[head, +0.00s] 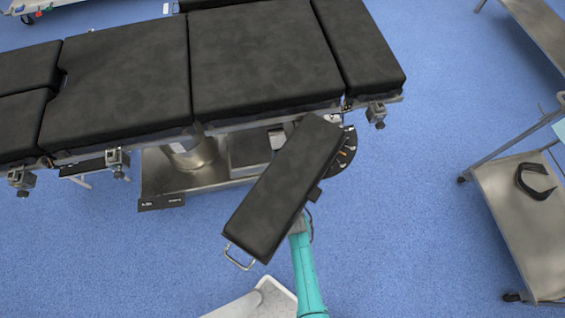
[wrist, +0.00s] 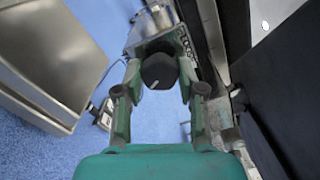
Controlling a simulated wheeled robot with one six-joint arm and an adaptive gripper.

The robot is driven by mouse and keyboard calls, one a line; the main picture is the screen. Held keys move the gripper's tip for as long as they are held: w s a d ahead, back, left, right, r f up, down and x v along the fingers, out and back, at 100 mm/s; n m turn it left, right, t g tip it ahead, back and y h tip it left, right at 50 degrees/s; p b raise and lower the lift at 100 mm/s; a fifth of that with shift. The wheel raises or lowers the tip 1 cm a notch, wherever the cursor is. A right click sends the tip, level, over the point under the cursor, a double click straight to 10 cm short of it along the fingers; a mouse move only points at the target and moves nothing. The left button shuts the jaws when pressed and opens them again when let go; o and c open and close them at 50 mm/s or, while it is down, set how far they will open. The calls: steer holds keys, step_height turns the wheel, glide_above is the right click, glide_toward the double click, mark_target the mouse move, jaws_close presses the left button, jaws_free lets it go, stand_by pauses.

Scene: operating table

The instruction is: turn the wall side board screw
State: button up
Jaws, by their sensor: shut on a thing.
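The board (head: 285,185) is a black padded arm board beside the operating table, angled down-left, with a wire loop at its near end. In the wrist view, a round black screw knob (wrist: 159,71) with a white mark sits in front of a metal clamp block. My gripper (wrist: 160,78) has one green finger on each side of the knob and is shut on it. In the head view my gripper is hidden beneath the board; only my teal arm shows below it.
The black-padded operating table (head: 265,60) fills the upper left on its metal base (head: 185,188). A metal trolley (head: 515,215) stands at the right, with a black curved item (head: 537,182) on it. Blue floor (head: 420,180) is clear between.

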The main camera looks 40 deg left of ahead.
steer(key=shift+f+m, duration=0.1)
steer(key=shift+m, duration=1.5)
steer(key=o, duration=1.1)
steer(key=shift+o, duration=0.2)
steer(key=v, duration=1.2)
steer(key=shift+d, duration=0.1)
